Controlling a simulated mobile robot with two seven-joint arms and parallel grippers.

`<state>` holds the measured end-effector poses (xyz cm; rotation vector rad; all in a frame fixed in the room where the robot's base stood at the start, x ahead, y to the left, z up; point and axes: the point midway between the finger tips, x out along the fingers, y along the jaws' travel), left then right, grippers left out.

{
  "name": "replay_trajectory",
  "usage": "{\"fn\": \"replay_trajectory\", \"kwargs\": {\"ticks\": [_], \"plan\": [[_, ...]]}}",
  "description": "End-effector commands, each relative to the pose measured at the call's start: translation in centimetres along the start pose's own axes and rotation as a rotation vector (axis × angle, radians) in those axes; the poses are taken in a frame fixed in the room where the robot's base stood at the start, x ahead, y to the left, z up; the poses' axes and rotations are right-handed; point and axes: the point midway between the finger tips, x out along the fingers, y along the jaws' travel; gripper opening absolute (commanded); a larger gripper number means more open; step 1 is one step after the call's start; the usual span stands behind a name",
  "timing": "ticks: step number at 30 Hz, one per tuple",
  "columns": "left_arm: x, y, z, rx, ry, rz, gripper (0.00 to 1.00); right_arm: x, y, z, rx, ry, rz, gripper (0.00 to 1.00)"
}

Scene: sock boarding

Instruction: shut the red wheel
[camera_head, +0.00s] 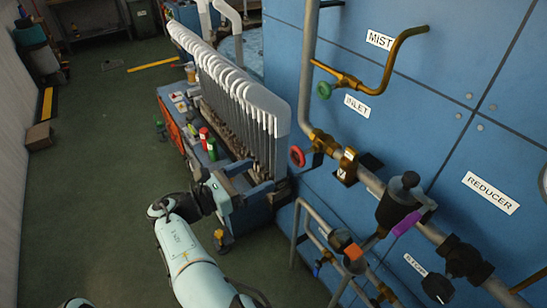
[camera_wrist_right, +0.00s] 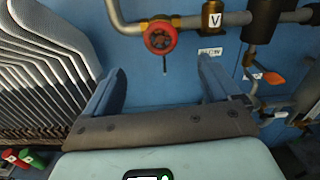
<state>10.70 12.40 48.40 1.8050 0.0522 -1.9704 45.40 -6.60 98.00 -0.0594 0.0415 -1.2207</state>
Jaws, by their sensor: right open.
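The red wheel (camera_head: 297,156) is a small round handwheel on the brass valve of the grey inlet pipe, in front of the blue wall. In the right wrist view the red wheel (camera_wrist_right: 160,37) is above centre, beyond the fingertips. My right gripper (camera_head: 250,180) is left of and slightly below the wheel in the head view. In the right wrist view the right gripper (camera_wrist_right: 157,85) has its two fingers wide apart with nothing between them. It is not touching the wheel. My left gripper is not in view.
A rack of white and grey sock boards (camera_head: 240,100) stands close left of the red wheel. A black-capped valve (camera_head: 403,195) and thin pipes are at right. Green floor (camera_head: 90,220) is clear at left.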

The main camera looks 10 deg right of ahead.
Motion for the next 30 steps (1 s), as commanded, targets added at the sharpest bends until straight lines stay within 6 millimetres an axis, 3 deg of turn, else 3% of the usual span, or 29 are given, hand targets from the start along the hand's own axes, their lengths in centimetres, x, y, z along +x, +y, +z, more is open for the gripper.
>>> {"fn": "replay_trajectory", "kwargs": {"ticks": [5,19,24,30], "plan": [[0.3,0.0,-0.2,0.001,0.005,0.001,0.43,2.0,-0.1,0.0,-0.012,0.001,-0.006,0.9],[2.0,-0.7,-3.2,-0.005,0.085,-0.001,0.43,11.2,-0.1,-0.1,-0.009,0.002,-0.005,0.9],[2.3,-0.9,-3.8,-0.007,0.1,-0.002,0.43,12.9,-0.1,0.0,-0.008,0.0,-0.003,0.9],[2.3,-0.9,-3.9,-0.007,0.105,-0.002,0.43,13.4,-0.1,0.0,-0.008,0.001,-0.002,0.9]]}}
